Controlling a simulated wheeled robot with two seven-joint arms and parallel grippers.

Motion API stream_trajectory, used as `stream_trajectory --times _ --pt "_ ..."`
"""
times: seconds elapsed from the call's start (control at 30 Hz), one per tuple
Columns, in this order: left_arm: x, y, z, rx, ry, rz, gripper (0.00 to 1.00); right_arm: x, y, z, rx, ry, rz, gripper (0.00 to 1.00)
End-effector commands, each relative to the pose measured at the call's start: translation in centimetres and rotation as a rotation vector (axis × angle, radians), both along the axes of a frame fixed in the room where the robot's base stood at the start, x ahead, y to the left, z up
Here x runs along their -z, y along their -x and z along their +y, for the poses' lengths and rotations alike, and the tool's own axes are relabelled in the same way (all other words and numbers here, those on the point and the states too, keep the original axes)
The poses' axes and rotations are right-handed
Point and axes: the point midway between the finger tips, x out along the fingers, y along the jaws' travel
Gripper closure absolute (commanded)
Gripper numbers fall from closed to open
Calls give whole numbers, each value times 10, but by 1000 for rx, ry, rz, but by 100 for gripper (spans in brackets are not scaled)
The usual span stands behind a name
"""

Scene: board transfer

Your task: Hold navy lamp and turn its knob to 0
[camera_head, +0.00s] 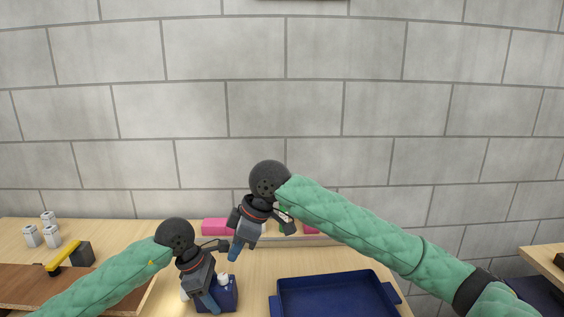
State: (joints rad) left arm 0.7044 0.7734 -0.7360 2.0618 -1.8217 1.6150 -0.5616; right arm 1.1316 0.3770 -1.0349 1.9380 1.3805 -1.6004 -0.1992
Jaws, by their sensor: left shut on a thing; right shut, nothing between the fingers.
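A small navy box-shaped thing (229,299), which looks like the navy lamp, stands on the light wooden table near the bottom of the head view. White parts show at its top and left side; I cannot tell which is the knob. My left gripper (211,302) is over it, shut on it, with blue fingertips against its front and top. The gripper hides part of the lamp. My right gripper (234,252) is shut and empty, above and slightly right of the lamp, pointing down and apart from it. The knob's setting is too small to read.
A navy tray (288,302) lies right of the lamp. Pink blocks (214,226) sit in a pale holder at the back. White cylinders (31,236) and a dark block with a yellow handle (62,256) are at the left. A grey block wall (340,110) stands behind.

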Motion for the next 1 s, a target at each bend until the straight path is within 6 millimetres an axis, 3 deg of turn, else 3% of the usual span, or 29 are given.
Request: stream_trajectory --times 0.27,0.3,0.43,0.63,0.73,1.0 --pt "4 1 0 0 -3 5 68 1 0 0 0 0 1 100" --pt "4 1 0 0 -3 5 45 1 0 0 0 0 1 100" --pt "4 1 0 0 -3 5 22 1 0 0 0 0 1 100" --pt "4 1 0 0 -3 5 22 1 0 0 0 -1 1 100" --pt "4 1 0 0 -3 5 4 1 0 0 0 -1 1 100" --pt "4 1 1 0 -3 5 4 1 0 0 0 -1 1 100"
